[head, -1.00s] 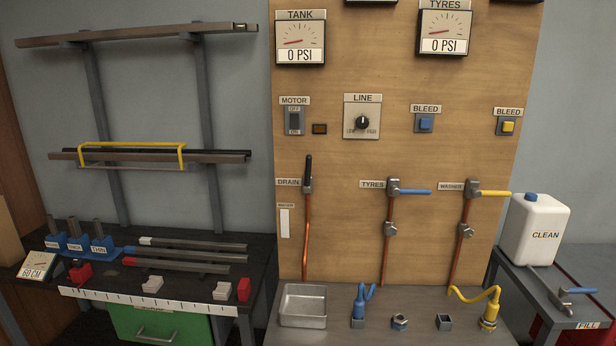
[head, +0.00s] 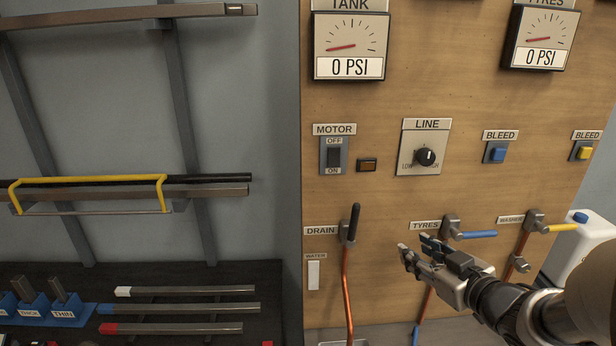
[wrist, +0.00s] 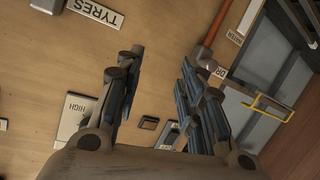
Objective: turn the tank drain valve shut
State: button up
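In the wrist view the drain pipe (wrist: 218,25) comes in from the top; my finger partly covers the valve there, and the lever is hard to make out. My gripper (head: 412,247) is in front of the panel, right of the drain valve and apart from it. Its fingers are spread and empty; the gap also shows in the wrist view (wrist: 158,62).
The tyres valve (head: 450,226) with a blue lever is close behind my gripper. The washer valve (head: 535,222) with a yellow lever is farther right. The tank gauge (head: 349,48) reads 0 PSI. A motor switch (head: 334,156) and line knob (head: 425,157) sit above.

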aim_at(357, 220)
jog(key=s+a+r+y+p, duration=0.2)
jog(key=s+r+y, duration=0.1)
jog(key=s+y, duration=0.25)
jog(key=shift+n+t+y, duration=0.3)
jog(key=shift+n+y, duration=0.1)
jog(key=shift+y, duration=0.05)
jog(key=b+x, duration=0.1)
jog(key=x, duration=1.7)
jog(key=shift+a+f, duration=0.1)
jog(key=shift+c, duration=0.6)
grip_shut()
